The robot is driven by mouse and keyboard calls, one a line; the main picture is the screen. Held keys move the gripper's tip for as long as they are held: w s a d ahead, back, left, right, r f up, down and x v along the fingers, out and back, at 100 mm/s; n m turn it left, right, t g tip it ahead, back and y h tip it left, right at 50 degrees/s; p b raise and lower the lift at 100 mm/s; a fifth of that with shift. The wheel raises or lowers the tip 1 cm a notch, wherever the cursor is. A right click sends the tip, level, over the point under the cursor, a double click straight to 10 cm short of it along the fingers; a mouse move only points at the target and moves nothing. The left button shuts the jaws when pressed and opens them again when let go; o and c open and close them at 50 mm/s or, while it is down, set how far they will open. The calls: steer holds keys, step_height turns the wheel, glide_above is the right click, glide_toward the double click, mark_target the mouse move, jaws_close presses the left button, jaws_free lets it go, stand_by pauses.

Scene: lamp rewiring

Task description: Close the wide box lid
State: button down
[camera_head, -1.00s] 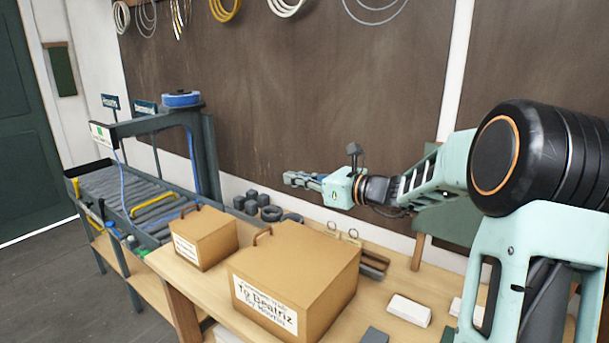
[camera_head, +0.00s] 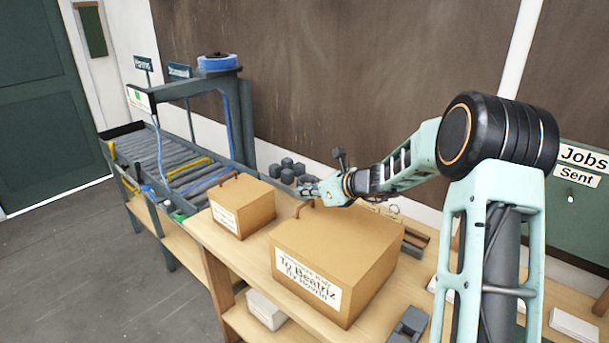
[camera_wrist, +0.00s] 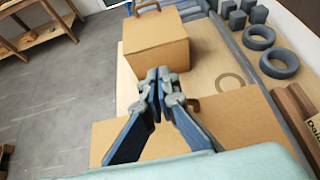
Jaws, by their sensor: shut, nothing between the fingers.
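The wide box (camera_head: 355,275) is a large cardboard box on the wooden bench, with a white label reading "To Beatriz". Its lid (camera_head: 340,235) looks flat and level on top, with a brown handle (camera_head: 303,208) at its left edge. My gripper (camera_head: 308,190) is shut and empty, close to that handle and behind it in the head view. In the wrist view my gripper (camera_wrist: 160,75) hides part of the wide box's top (camera_wrist: 250,112) and its handle (camera_wrist: 194,104). I cannot tell whether it touches the lid.
A smaller cardboard box (camera_head: 243,208) with a handle stands left of the wide box, ahead of my fingertips in the wrist view (camera_wrist: 155,45). A roller conveyor (camera_head: 190,165) stands at the left. Dark blocks and rings (camera_wrist: 262,38) lie behind the boxes.

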steer(key=shift+w+a+f+g+h, duration=0.15)
steer(key=shift+f+g+h, duration=0.15)
steer(key=shift+f, duration=0.45)
